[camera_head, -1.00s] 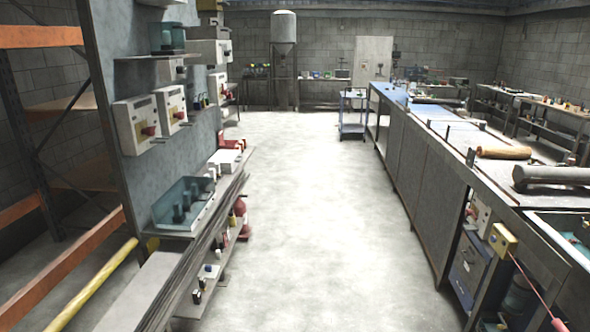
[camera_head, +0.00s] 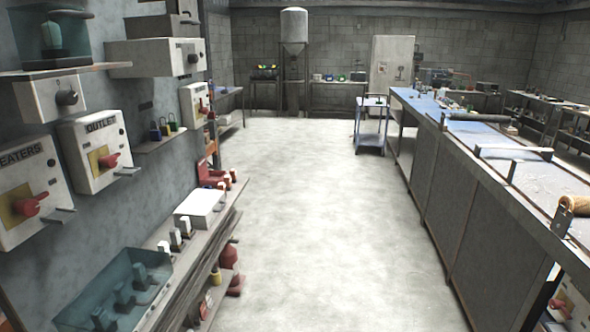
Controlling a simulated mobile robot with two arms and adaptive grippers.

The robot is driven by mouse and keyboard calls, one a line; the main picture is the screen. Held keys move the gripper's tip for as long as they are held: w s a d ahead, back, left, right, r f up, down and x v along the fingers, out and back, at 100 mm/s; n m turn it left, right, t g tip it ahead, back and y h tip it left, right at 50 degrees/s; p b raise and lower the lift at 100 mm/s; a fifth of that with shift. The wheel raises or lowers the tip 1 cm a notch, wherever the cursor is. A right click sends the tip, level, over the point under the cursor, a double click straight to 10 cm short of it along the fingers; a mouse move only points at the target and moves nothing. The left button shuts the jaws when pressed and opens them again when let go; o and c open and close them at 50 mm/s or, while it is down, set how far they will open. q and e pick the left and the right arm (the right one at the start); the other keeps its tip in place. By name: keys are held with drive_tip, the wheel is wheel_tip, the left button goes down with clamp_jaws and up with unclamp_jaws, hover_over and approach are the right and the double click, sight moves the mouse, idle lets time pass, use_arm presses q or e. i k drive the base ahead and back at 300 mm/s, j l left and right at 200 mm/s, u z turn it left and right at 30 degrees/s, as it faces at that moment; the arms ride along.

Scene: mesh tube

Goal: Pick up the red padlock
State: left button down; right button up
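I cannot make out a red padlock for certain. Several small padlock-like items (camera_head: 164,128) stand on a little wall ledge at the left; they look dark blue, dark and green. A red object (camera_head: 212,176) sits at the far end of the left bench, too small to identify. Another red object (camera_head: 230,258) is on the lower shelf. Neither of my grippers is in view.
The left wall carries grey switch boxes with red handles, one marked OUTLET (camera_head: 95,150). A teal clear bin (camera_head: 115,292) and a white box (camera_head: 200,208) are on the left bench. A long workbench (camera_head: 455,195) lines the right. The aisle floor (camera_head: 310,220) is clear, with a blue cart (camera_head: 370,128) farther back.

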sight(211, 116)
drive_tip(key=i+l+u, duration=0.1)
drive_tip(key=i+u, duration=0.2)
drive_tip(key=i, duration=0.2)
drive_tip(key=i+l+u, duration=0.3)
drive_tip(key=i, duration=0.15)
drive_tip(key=i+l+u, duration=0.3)
drive_tip(key=i, duration=0.2)
drive_tip(key=i+l+u, duration=0.4)
drive_tip(key=i+l, duration=0.5)
drive_tip(key=i, duration=0.05)
